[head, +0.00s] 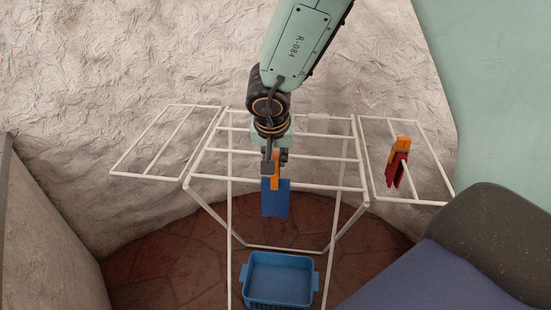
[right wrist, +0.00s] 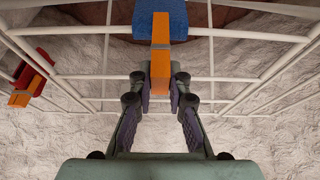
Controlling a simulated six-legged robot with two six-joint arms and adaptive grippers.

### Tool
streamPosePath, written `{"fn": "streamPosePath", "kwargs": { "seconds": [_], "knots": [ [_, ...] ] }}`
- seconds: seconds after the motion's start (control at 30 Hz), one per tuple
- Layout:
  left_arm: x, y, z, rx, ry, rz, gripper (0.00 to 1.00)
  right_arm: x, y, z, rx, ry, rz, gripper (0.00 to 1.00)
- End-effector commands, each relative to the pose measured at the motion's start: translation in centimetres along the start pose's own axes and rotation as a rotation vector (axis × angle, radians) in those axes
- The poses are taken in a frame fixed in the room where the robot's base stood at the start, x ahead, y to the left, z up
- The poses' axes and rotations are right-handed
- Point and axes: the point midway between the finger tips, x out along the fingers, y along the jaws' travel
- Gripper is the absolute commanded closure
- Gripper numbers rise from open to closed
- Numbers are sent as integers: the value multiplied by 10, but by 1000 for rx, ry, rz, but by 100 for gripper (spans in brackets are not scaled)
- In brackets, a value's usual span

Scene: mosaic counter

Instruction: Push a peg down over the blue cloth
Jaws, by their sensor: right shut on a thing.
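A blue cloth (head: 276,204) hangs from the front rail of the white drying rack (head: 327,187). It also shows at the top of the right wrist view (right wrist: 158,18). My right gripper (head: 273,164) is shut on an orange peg (head: 275,183), which points down at the cloth's top edge. In the right wrist view the peg (right wrist: 161,60) stands between the fingertips (right wrist: 160,88), its far end overlapping the cloth. I cannot tell how far the peg's jaws sit over the cloth. My left gripper is not in view.
A blue basket (head: 280,303) stands on the floor below. A rough pale wall (head: 150,60) is behind the rack. A dark rounded shape fills the lower right.

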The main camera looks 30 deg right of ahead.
Motion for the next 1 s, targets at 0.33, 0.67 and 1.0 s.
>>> {"fn": "streamPosePath", "kwargs": {
  "seconds": [0.33, 0.67, 1.0],
  "knots": [
    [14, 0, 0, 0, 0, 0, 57, 19, 0, 8, 0, -1, 1, 100],
    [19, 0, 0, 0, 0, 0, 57, 27, 0, 12, 0, -1, 0, 100],
    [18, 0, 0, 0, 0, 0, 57, 27, 0, 12, 0, 0, 0, 80]
  ]
}}
